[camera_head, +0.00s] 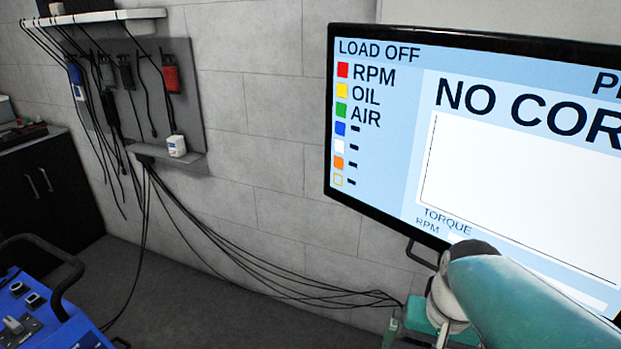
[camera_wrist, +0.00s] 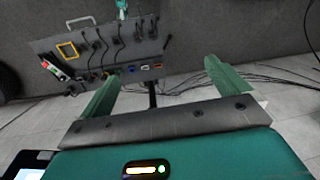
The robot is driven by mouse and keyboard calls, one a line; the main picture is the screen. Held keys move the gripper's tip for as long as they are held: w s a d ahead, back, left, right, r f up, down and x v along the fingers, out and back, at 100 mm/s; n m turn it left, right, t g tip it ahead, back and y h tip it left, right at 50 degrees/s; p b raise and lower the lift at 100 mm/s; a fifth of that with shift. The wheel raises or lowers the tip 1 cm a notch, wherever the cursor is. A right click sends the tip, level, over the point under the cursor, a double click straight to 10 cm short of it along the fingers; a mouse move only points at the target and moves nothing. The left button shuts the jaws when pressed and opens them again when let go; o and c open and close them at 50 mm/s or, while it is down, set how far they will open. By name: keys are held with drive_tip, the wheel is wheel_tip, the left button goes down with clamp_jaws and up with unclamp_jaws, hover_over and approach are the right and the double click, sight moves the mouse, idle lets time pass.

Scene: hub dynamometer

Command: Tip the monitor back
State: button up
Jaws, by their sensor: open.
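The monitor (camera_head: 480,140) is a large black-framed screen at the right of the head view, cut off by the right edge. It reads "LOAD OFF" and "NO COR…", with a column of coloured squares beside RPM, OIL and AIR. A dark handle (camera_head: 422,256) shows below its lower edge. My teal arm crosses in front of its lower right part. In the wrist view my gripper (camera_wrist: 160,74) has its two green fingers wide apart with nothing between them. The monitor is not clearly identifiable in the wrist view, so I cannot tell the gripper's distance from it.
A grey panel (camera_wrist: 115,52) with cables and coloured connectors stands beyond the fingers. In the head view, a wall board (camera_head: 150,95) holds hanging leads, with cables trailing along the floor. A blue unit (camera_head: 45,318) with a black handle is at lower left. Floor between is mostly clear.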

drive_tip(key=s+a+r+n+t+h, duration=0.1)
drive_tip(key=s+a+r+n+t, duration=0.2)
drive_tip(key=r, duration=0.3)
drive_tip(key=shift+a+r+t, duration=0.15)
drive_tip(key=shift+r+t, duration=0.1)
drive_tip(key=shift+t, duration=0.45)
drive_tip(key=shift+r, duration=0.15)
drive_tip(key=c, duration=0.4)
drive_tip(key=shift+a, duration=0.1)
drive_tip(key=c, duration=1.3)
drive_tip(key=shift+a+n, duration=0.15)
drive_tip(key=shift+n, duration=0.15)
